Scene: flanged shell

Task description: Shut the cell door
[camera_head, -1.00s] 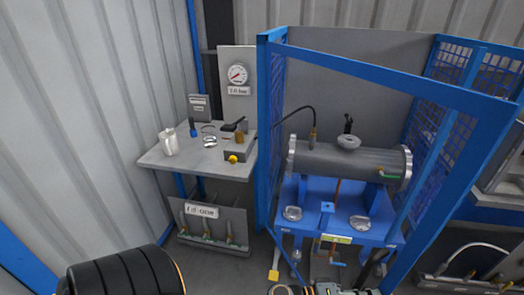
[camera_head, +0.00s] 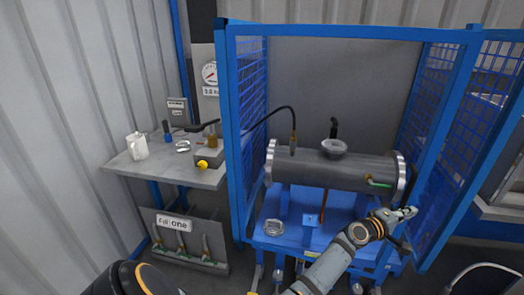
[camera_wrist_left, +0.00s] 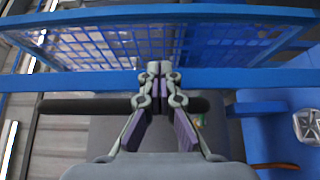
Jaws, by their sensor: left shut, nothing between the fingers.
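The cell door (camera_head: 468,150) is a blue-framed mesh panel at the right of the blue cell in the head view. It stands swung outward, and the cell front is open. My left gripper (camera_head: 408,213) is shut and empty, in front of the door's lower part, right of the grey flanged shell (camera_head: 335,172). In the left wrist view, the fingertips (camera_wrist_left: 160,70) overlap a blue frame bar (camera_wrist_left: 230,78) with mesh beyond it. A black bar (camera_wrist_left: 70,105) passes behind the fingers. I cannot tell whether they touch. My right gripper is out of view.
The cell's left post (camera_head: 232,130) stands beside a grey side table (camera_head: 125,172) with a white jug (camera_head: 137,146). Below it is a "Fill one" panel (camera_head: 180,240). A blue stand (camera_head: 290,215) carries the shell. A counter (camera_head: 500,212) lies at the right.

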